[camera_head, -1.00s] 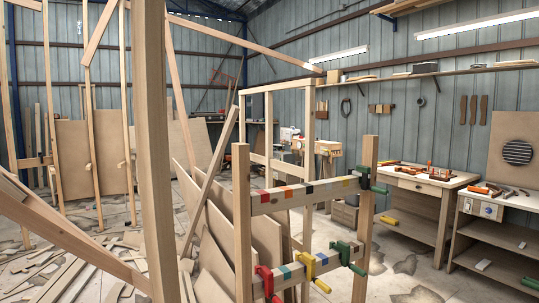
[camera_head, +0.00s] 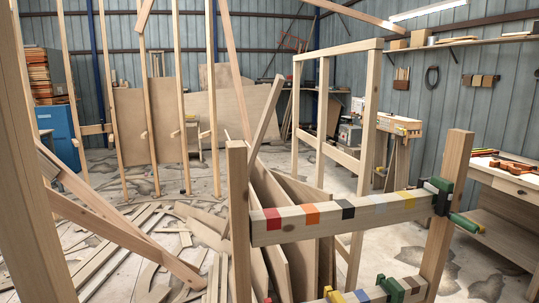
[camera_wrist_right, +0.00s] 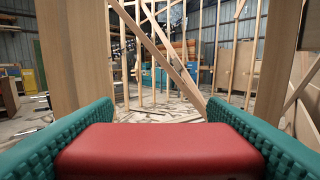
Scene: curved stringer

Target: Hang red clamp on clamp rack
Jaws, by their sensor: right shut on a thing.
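The clamp rack (camera_head: 380,211) is a wooden frame at the front right of the head view. Its upper rail has red, orange, black and yellow colour marks. A dark clamp with a green handle (camera_head: 465,222) is on that rail's right end. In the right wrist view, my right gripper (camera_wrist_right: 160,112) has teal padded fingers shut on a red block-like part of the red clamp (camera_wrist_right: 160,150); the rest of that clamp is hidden. My left gripper is not in view.
A near wooden post (camera_head: 30,170) and slanted boards (camera_head: 110,225) stand at the left. Loose planks (camera_head: 125,245) litter the floor. Plywood sheets (camera_head: 265,210) lean behind the rack. A workbench (camera_head: 505,190) with tools is at the right.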

